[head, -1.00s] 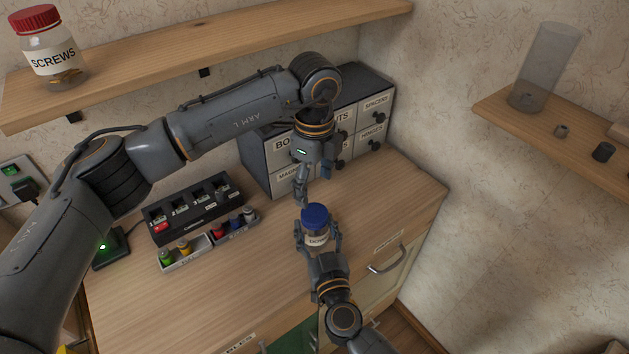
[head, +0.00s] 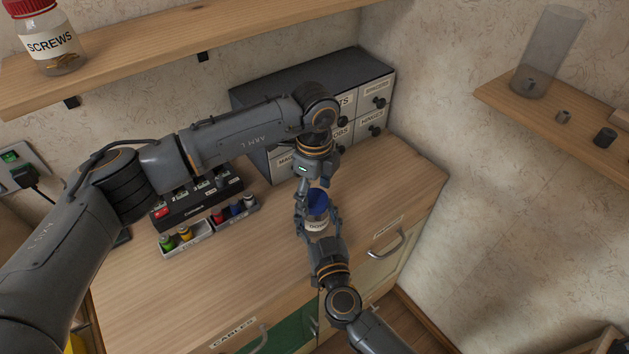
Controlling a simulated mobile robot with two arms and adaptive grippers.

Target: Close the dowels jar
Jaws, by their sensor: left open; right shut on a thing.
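The small clear jar (head: 317,227) stands on the wooden counter. Its white label is too small to read surely. A blue lid (head: 318,203) is at its mouth; I cannot tell whether it is screwed tight. My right gripper (head: 317,232) comes from the front and is shut on the jar's body. My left gripper (head: 313,197) points down from above, open, with its fingers around the lid's sides. The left fingers partly hide the lid, and contact with it is unclear.
A grey drawer cabinet (head: 280,98) stands close behind the arms. A black charger (head: 203,207) and trays of coloured cells (head: 187,240) lie left of the jar. A screws jar (head: 49,42) is on the upper shelf. The front counter (head: 190,305) is clear.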

